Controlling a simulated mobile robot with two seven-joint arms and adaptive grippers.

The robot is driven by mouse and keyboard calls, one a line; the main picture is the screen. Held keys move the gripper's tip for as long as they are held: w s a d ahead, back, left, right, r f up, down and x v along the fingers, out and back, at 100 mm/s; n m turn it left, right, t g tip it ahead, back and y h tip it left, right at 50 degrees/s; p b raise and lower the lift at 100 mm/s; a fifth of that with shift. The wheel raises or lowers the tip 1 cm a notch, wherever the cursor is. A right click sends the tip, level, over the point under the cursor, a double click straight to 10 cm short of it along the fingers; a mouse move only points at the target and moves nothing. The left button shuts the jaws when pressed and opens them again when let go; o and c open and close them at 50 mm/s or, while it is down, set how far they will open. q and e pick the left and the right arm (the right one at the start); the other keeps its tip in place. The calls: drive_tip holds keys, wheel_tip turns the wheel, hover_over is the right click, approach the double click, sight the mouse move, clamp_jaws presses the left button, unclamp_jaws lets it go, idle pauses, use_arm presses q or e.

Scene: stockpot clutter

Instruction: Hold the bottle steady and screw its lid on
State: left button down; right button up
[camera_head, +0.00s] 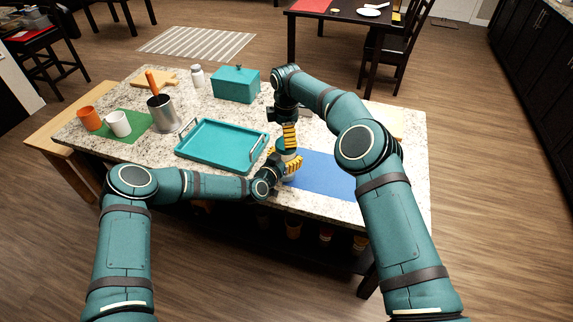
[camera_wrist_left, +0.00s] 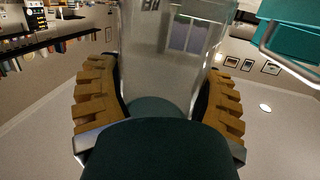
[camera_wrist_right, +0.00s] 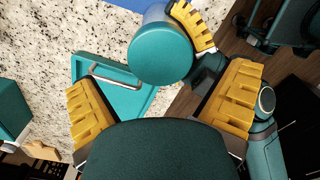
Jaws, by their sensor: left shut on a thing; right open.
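The bottle (camera_wrist_left: 170,45) is clear and stands between the fingers of my left gripper (camera_head: 287,164), which is shut on it. In the head view the bottle is mostly hidden by both grippers. The round teal lid (camera_wrist_right: 160,52) sits at the bottle's top in the right wrist view; I cannot tell whether it is threaded on. My right gripper (camera_head: 290,140) points down from above the bottle. Its fingers (camera_wrist_right: 165,105) are open, spread to either side and apart from the lid in the right wrist view.
A teal tray (camera_head: 182,151) with metal handles lies left of the bottle, and a blue mat (camera_head: 325,175) lies to the right. Behind are a teal box (camera_head: 235,85), a white bottle (camera_head: 197,78) and a metal pot (camera_head: 163,115). Cups (camera_head: 118,124) stand at the far left.

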drive_tip(key=shift+r+n, duration=1.6)
drive_tip(key=shift+r, duration=0.15)
drive_tip(key=shift+f, duration=4.05)
drive_tip(key=c, duration=1.3)
drive_tip(key=shift+o, duration=0.2)
drive_tip(key=m, duration=0.3)
drive_tip(key=shift+r, duration=0.1)
